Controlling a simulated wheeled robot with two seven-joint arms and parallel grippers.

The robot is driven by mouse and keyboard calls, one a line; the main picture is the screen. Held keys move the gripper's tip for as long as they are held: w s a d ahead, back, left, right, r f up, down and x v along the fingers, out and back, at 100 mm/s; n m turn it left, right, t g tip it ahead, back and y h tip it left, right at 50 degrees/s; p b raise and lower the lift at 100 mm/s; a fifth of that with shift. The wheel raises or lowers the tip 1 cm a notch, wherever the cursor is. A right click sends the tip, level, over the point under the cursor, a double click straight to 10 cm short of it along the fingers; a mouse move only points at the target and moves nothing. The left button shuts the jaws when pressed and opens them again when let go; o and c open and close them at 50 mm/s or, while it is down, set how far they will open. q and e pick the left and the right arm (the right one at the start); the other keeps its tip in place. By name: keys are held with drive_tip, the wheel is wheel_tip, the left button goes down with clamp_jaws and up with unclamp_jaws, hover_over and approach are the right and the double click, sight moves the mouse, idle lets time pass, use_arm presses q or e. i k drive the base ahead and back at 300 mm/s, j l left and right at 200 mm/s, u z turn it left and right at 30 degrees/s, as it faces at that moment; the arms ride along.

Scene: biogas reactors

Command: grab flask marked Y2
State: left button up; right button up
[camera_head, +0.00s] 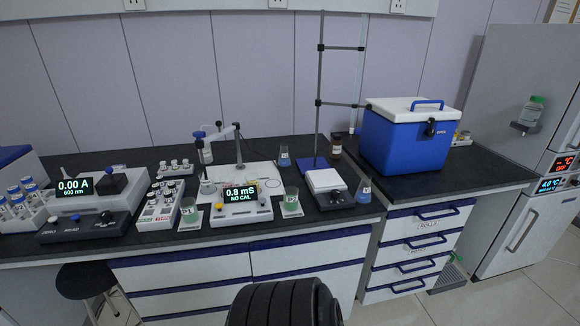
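Two small flasks with blue contents stand on the black bench top. One flask (284,157) is at the back, left of the stand's blue base. The other flask (364,191) is at the front edge, right of the white-topped stirrer plate. Both carry small pale labels, too small for me to read surely, so I cannot tell which is Y2. Neither of my grippers is in view.
A white-topped stirrer (326,181) and stand rod (319,90) are between the flasks. A blue cooler box (395,140) stands right. Beakers P1 (190,212) and P2 (291,203) flank the conductivity meter (240,207). A stool (86,281) stands at left.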

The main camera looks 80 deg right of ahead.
sight(284, 161)
drive_tip(key=z, duration=0.5)
drive_tip(key=j+z, duration=0.15)
drive_tip(key=z, duration=0.85)
drive_tip(key=k+z, duration=0.1)
drive_tip(key=z, duration=0.85)
drive_tip(key=k+z, duration=0.1)
drive_tip(key=z, duration=0.4)
